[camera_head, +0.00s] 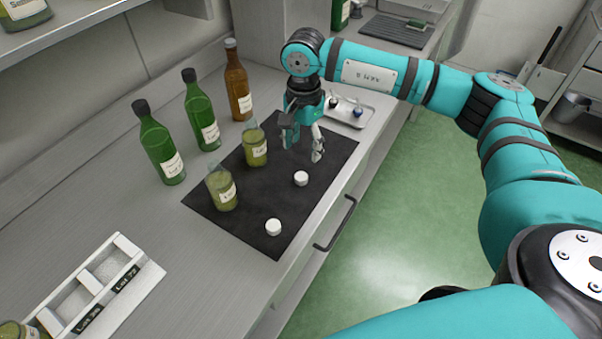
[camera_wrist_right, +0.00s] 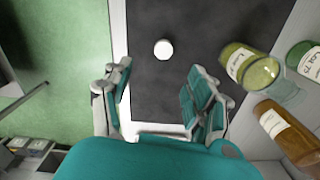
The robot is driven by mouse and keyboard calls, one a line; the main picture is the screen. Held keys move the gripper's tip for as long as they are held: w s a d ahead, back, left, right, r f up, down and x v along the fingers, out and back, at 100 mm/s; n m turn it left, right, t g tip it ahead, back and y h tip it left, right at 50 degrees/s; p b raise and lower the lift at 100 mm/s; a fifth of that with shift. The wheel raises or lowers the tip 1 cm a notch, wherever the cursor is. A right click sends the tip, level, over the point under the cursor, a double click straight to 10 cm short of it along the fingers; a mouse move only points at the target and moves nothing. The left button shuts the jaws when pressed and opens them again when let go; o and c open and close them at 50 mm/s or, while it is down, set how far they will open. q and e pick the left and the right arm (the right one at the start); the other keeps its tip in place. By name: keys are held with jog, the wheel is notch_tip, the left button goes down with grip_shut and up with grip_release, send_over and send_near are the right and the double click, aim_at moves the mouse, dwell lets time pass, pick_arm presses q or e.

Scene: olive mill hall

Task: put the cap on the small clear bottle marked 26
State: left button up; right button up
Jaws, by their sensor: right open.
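Two small clear bottles with yellow-green oil stand open on the dark mat (camera_head: 250,232): a nearer one (camera_head: 221,190) and a farther one (camera_head: 254,145). I cannot read the number 26 on either label. Two white caps lie on the mat, one (camera_head: 301,178) near my right gripper and one (camera_head: 273,227) nearer the camera. My right gripper (camera_head: 303,146) is open and empty above the mat, right of the farther bottle. In the right wrist view a white cap (camera_wrist_right: 163,49) lies beyond the open fingers (camera_wrist_right: 158,85), and a clear bottle (camera_wrist_right: 238,62) is to the right. My left gripper is not seen.
Two green bottles (camera_head: 162,150) (camera_head: 202,115) and a brown bottle (camera_head: 238,85) stand left of the mat. A white rack with lot labels (camera_head: 118,290) lies at the lower left. A small tray (camera_head: 362,118) with small items sits behind my right gripper.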

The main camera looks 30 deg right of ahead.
jog(key=p, duration=0.1)
send_over(302, 175)
jog(key=f, duration=0.4)
jog(key=shift+s+f, duration=0.35)
jog(key=shift+f, duration=0.45)
jog(key=shift+f, duration=0.1)
jog(key=f+p, duration=0.1)
jog(key=f, duration=0.2)
jog(key=f+p, duration=0.1)
jog(key=shift+w+f+p, duration=0.2)
jog(key=shift+w+p, duration=0.1)
jog(key=shift+p, duration=0.05)
jog(key=shift+f, duration=0.3)
jog(key=c, duration=0.8)
